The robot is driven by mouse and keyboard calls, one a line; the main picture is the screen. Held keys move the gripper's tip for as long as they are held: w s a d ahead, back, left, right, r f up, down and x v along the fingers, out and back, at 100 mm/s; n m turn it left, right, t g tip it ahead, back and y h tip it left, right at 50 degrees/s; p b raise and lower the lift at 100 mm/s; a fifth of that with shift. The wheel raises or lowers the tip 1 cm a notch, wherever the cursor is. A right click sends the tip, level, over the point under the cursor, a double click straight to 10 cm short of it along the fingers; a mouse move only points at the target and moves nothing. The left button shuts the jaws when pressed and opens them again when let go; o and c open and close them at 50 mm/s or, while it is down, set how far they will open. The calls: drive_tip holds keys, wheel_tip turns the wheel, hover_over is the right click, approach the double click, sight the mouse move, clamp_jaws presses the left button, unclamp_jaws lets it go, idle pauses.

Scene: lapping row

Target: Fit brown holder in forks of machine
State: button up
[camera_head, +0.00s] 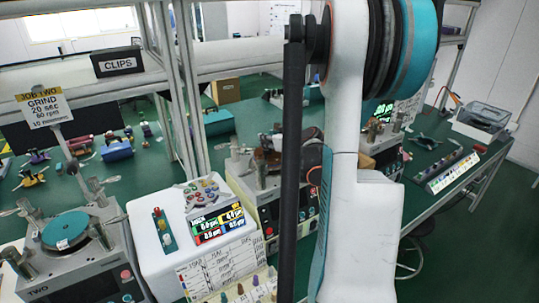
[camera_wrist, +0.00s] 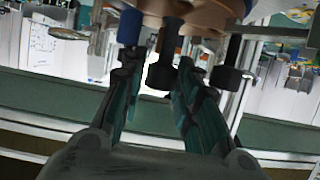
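In the wrist view, my gripper (camera_wrist: 156,75) has its two dark teal-padded fingers spread with a bright gap between them. Just past the fingertips is a brown, copper-coloured round body (camera_wrist: 200,10), likely the brown holder, cut off by the top edge. Blue and black cylindrical pieces hang from it, one black piece (camera_wrist: 163,70) showing between the fingers. I cannot tell whether the fingers touch it. In the head view, a machine (camera_head: 285,205) in the middle carries brownish parts on top (camera_head: 267,160).
A machine marked TWO (camera_head: 80,275) with a teal disc stands at the left front. A white unit with a coloured display (camera_head: 185,250) stands between it and the middle machine. A frame post (camera_head: 180,90) rises behind. Another machine (camera_head: 380,150) is right of my arm.

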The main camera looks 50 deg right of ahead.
drive_tip(key=shift+w, duration=0.1)
drive_tip(key=shift+c, duration=0.5)
clamp_jaws()
drive_tip(key=shift+r, duration=0.15)
